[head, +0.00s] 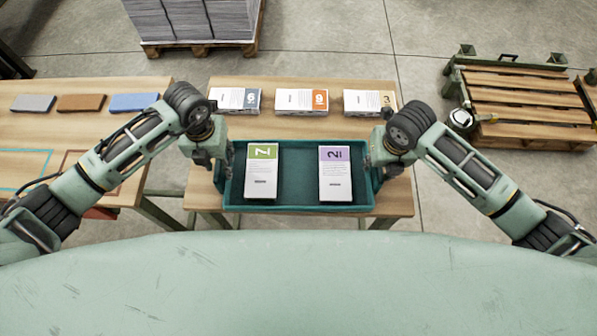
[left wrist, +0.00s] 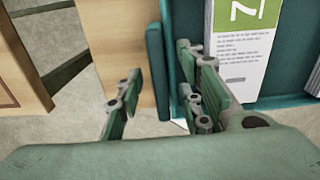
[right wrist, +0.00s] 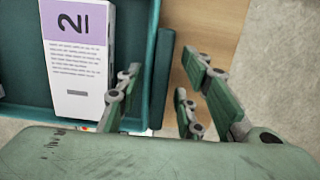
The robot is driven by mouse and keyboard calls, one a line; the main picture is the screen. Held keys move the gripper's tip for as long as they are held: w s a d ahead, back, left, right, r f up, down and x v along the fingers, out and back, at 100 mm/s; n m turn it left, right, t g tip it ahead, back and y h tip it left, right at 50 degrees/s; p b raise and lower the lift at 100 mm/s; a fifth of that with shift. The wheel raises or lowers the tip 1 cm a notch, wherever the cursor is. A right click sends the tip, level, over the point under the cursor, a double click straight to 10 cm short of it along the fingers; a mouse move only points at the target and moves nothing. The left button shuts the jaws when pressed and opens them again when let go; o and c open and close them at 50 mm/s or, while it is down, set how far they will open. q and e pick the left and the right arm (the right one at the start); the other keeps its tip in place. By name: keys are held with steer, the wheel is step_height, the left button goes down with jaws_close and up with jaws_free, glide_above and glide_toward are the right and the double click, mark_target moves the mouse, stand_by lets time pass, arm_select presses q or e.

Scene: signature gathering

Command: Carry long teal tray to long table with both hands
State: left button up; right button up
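The long teal tray (head: 290,196) lies on a wooden table (head: 398,203) in the head view, near the front edge. It holds a stack of green-topped sheets (head: 262,171) and a stack of purple-topped sheets (head: 335,174). My left gripper (head: 225,162) is at the tray's left end. In the left wrist view its fingers stand apart, either side of the tray's end grip (left wrist: 158,72). My right gripper (head: 374,162) is at the right end. In the right wrist view its fingers stand apart around the other end grip (right wrist: 162,78).
Three paper stacks (head: 301,101) line the table's back edge behind the tray. A second wooden table (head: 110,133) at left carries grey, brown and blue blocks and has coloured outlines. Pallets stand behind (head: 205,45) and at right (head: 520,105). Floor shows between the tables.

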arm_select(q)
steer(key=shift+f, duration=0.15)
arm_select(e)
steer(key=shift+f, duration=0.1)
arm_select(q)
steer(key=shift+c, duration=0.3)
arm_select(e)
steer(key=shift+c, duration=0.3)
arm_select(q)
jaws_close()
arm_select(e)
jaws_close()
steer(key=shift+w, duration=0.1)
